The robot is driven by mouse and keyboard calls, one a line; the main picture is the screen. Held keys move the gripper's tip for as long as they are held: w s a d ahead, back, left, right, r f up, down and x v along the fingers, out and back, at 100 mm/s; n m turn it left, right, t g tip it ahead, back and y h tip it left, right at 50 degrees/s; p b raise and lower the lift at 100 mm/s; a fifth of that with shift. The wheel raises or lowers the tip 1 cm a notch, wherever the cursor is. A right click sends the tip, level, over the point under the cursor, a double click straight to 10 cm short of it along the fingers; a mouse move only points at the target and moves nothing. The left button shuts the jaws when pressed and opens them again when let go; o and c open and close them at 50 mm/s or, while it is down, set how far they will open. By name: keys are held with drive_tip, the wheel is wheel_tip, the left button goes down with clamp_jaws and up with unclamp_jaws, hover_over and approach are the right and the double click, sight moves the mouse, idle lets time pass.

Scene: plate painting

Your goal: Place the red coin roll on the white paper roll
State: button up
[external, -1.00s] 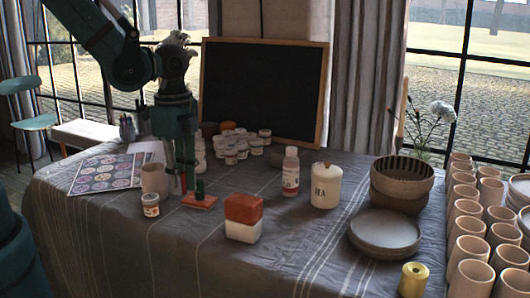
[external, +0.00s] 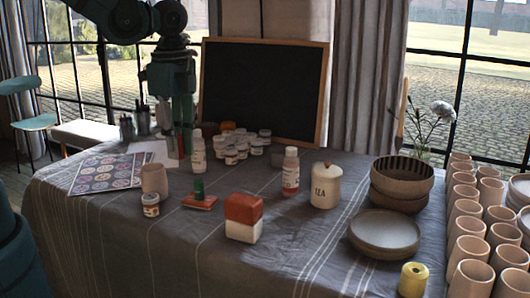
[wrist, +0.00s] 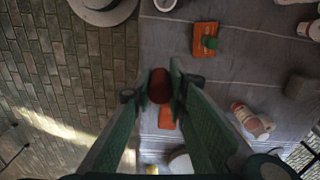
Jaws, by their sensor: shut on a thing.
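My gripper (wrist: 161,88) is shut on the red coin roll (wrist: 160,84), whose dark red rounded end shows between the fingertips in the wrist view. In the external view my gripper (external: 179,142) is at the back left, above the table, with a thin strip of red (external: 181,148) showing between its fingers. I cannot pick out a white paper roll with certainty. A pale yellow roll (external: 413,281) with a hole in its top stands upright at the front right. A block (external: 243,229), red above and white below, stands near the front middle.
A red pad (external: 200,203) with a green piece on it lies left of the block, beside a cup (external: 154,180) and a small jar (external: 150,206). White bottles, a lidded canister (external: 325,187), plates (external: 384,236) and several cups stand farther right. Bare cloth surrounds the block.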

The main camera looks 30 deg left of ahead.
drive_tip(key=shift+r, duration=0.7)
drive_tip(key=w+d+r+p, duration=0.2)
drive_tip(key=w+d, duration=0.4)
drive_tip(key=w, duration=0.6)
drive_tip(key=w+d+r+p, duration=0.2)
drive_tip(key=w+d, duration=0.5)
drive_tip(key=w, duration=0.4)
drive_tip(key=w+d+f+p, duration=0.1)
drive_tip(key=w+d, duration=0.2)
drive_tip(key=w, duration=0.3)
drive_tip(key=w+d+f+n+p, duration=0.1)
drive_tip(key=w+d+f, duration=0.15)
drive_tip(key=w, duration=0.45)
drive_tip(key=w+d+f+p, duration=0.1)
drive_tip(key=w+d, duration=0.3)
drive_tip(key=w, duration=0.2)
drive_tip(key=shift+a+f, duration=0.15)
drive_tip(key=shift+f, duration=1.05)
drive_tip(key=shift+a+f, duration=0.1)
drive_tip(key=shift+f, duration=1.05)
drive_tip(key=shift+f, duration=0.1)
drive_tip(key=shift+f+b, duration=0.5)
drive_tip(key=shift+f, duration=2.5)
drive_tip(key=shift+f, duration=1.9)
